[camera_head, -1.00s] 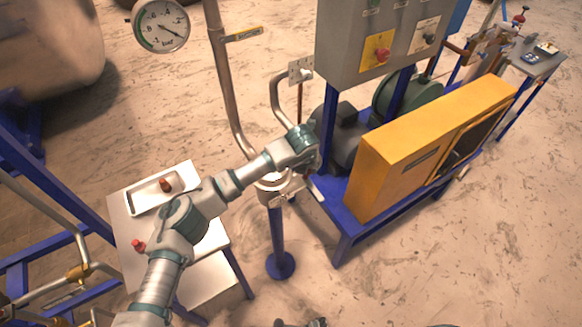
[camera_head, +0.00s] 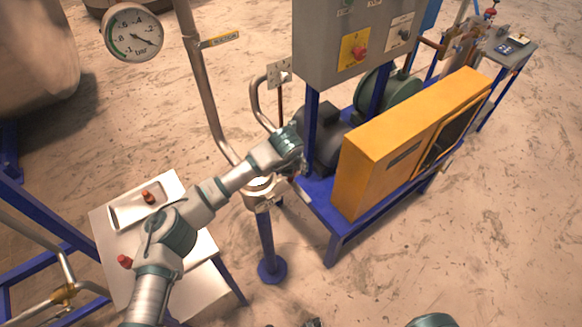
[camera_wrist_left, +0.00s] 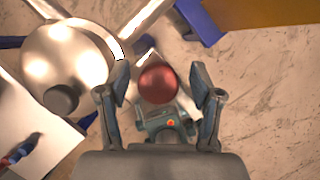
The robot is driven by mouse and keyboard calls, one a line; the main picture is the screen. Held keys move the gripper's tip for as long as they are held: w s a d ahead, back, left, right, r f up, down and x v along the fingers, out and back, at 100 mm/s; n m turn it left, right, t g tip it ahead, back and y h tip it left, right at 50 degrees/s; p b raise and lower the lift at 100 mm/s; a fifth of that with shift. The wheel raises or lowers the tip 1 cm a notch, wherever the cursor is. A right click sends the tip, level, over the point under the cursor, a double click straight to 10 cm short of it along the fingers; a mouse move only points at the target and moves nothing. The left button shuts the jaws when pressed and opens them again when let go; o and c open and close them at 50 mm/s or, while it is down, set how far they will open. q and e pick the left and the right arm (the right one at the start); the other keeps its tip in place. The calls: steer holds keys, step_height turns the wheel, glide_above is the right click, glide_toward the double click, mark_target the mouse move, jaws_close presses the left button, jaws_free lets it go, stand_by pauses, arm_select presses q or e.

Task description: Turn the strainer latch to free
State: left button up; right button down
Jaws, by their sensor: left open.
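The strainer (camera_head: 258,193) is a round metal body at the foot of the suction pipe, on a blue post. It shows as a shiny round body in the left wrist view (camera_wrist_left: 65,60). A red ball knob (camera_wrist_left: 158,85), which looks like the latch handle, stands beside it. My left gripper (camera_wrist_left: 159,72) is open, one finger on each side of the knob, with gaps showing on both sides. In the head view my left wrist hides the latch and most of that gripper. Dark parts at the bottom edge (camera_head: 313,322) may be my right gripper; its jaws are unclear.
A blue frame carries an orange housing (camera_head: 385,160) and a grey control box (camera_head: 350,40) right of the strainer. A pale side table (camera_head: 115,225) with a tray (camera_head: 125,212) and red-topped pieces stands left. A pressure gauge (camera_head: 133,33) is at upper left. Floor at lower right is clear.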

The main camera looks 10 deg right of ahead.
arm_select(q)
steer(key=v, duration=1.1)
steer(key=shift+r, duration=0.4)
steer(key=shift+s, duration=0.2)
